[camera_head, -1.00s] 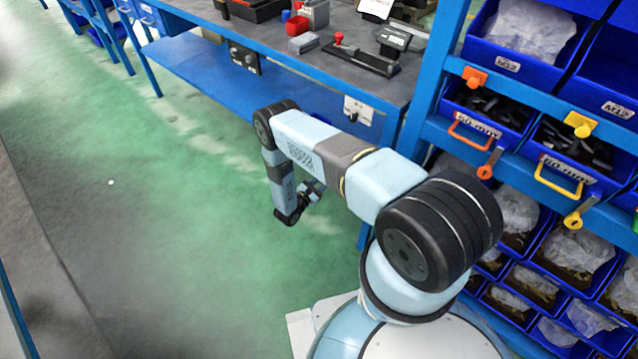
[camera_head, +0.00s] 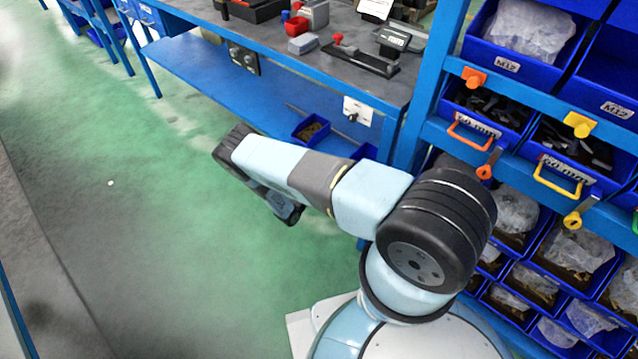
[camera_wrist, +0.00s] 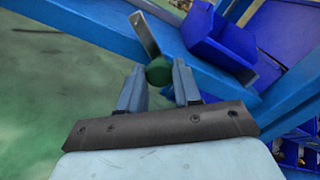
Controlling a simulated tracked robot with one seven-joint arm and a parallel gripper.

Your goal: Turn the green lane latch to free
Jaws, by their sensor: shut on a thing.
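The green latch knob (camera_wrist: 159,71) shows in the wrist view against a blue rail, with a flat grey lever (camera_wrist: 145,34) slanting up and left from it. My gripper (camera_wrist: 160,67) has one finger on each side of the knob and is shut on it. In the head view my gripper is hidden by my own arm, and I cannot make out the knob there. Whether the lever stands at free cannot be read from these views.
A blue bin (camera_wrist: 218,42) stands right of the knob in the wrist view. In the head view, a workbench (camera_head: 290,70) runs along the back. A rack at right carries orange (camera_head: 485,171) and yellow (camera_head: 573,219) latches. Green floor (camera_head: 130,200) at left is clear.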

